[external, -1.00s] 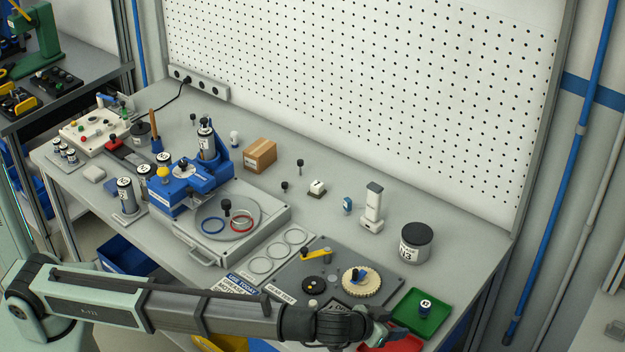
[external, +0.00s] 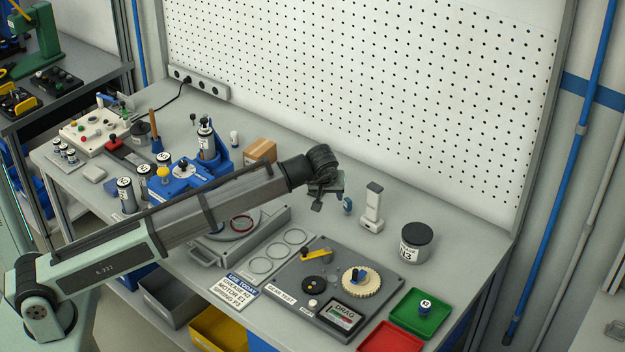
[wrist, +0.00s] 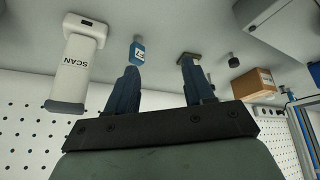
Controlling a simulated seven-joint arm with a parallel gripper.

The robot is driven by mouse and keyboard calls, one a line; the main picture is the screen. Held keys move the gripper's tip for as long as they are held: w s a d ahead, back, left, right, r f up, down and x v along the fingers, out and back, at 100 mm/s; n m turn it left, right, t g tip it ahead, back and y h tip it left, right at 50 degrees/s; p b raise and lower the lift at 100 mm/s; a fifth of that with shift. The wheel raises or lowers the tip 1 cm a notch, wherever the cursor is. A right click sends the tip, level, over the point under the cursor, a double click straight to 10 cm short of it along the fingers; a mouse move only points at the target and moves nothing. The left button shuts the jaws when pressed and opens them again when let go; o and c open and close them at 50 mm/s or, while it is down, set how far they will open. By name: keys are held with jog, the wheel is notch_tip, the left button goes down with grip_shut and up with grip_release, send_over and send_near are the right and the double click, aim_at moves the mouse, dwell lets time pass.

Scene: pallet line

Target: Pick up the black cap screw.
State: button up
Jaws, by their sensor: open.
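My gripper (external: 328,203) is open and empty, above the back middle of the bench, pointing down. In the wrist view its two blue fingers (wrist: 158,68) are spread apart with bare bench between them. A small black cylindrical piece (wrist: 233,61) stands to the right of the right finger, apart from it; it looks like the black cap screw, but it is too small to be sure. A dark flat-topped piece (wrist: 188,54) shows just beyond the right fingertip, partly hidden by it. In the external view my arm and wrist hide this part of the bench.
A white scanner (external: 372,208) and a blue tagged piece (external: 348,205) stand right of my gripper. A cardboard box (external: 260,151) is to the left, partly behind my arm. A black-lidded jar (external: 417,242) stands farther right. The pegboard (external: 380,100) rises behind.

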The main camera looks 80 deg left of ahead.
jog(key=s+a+r+n+g+h, duration=0.1)
jog(key=s+a+r+n+h, duration=0.15)
jog(key=s+a, duration=0.45)
jog(key=s+a+r+n+g+h, duration=0.1)
jog(key=s+a+n, duration=0.25)
jog(key=a, duration=0.55)
jog(key=shift+m, duration=0.5)
jog(key=f, duration=0.5)
jog(key=s+a+f, duration=0.1)
jog(key=f, duration=0.1)
jog(key=shift+s+f, duration=0.1)
jog(key=shift+f, duration=0.3)
jog(key=shift+w+a+f, duration=0.15)
jog(key=shift+a+f, duration=0.05)
jog(key=shift+f, duration=1.25)
jog(key=shift+w+a+f, duration=0.1)
jog(key=shift+a+f, duration=0.05)
jog(key=shift+f, duration=1.25)
grip_shut()
